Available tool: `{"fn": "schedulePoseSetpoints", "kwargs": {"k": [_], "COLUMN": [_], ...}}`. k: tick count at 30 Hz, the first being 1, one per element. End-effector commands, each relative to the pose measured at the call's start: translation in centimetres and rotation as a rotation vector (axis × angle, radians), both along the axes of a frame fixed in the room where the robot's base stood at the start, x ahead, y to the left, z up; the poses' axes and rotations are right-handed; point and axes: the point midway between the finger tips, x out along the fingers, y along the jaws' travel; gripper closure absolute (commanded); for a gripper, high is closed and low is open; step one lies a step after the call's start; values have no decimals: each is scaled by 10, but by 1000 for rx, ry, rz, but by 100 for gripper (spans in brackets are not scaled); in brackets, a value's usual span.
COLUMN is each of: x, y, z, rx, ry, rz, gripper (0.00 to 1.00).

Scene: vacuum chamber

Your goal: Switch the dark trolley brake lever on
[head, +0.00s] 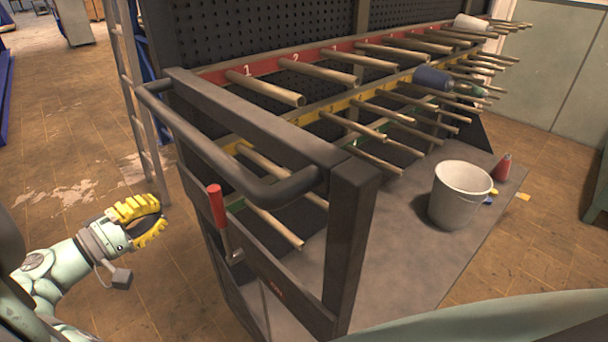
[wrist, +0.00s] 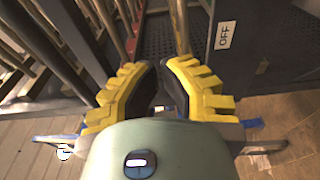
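The brake lever (head: 217,206) has a red grip on a grey metal shaft. It stands nearly upright at the near left end of the dark trolley (head: 352,240), below its curved push handle. My gripper (head: 160,218), with yellow ridged fingers, is to the left of the lever, apart from it. The wrist view shows the fingers (wrist: 160,68) with a narrow gap between their dark pads and nothing clearly held. A white OFF label (wrist: 225,36) is on a dark trolley bar at upper right there. I cannot clearly make out the lever in that view.
The trolley's rods (head: 265,88) stick out in several rows. A grey bucket (head: 459,200) and a red cone-shaped bottle (head: 502,168) stand on its deck. A ladder (head: 135,110) stands behind my gripper. The tiled floor around my gripper is open.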

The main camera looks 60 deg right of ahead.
Motion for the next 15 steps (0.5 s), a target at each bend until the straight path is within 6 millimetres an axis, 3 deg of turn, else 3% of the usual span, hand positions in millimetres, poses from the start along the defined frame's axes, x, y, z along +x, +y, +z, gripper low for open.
{"fn": "schedulePoseSetpoints", "kwargs": {"k": [10, 15], "x": [0, -2], "y": [-2, -19], "z": [1, 3], "rx": [0, 0], "ry": [0, 0], "rz": [-1, -4], "gripper": [100, 100]}}
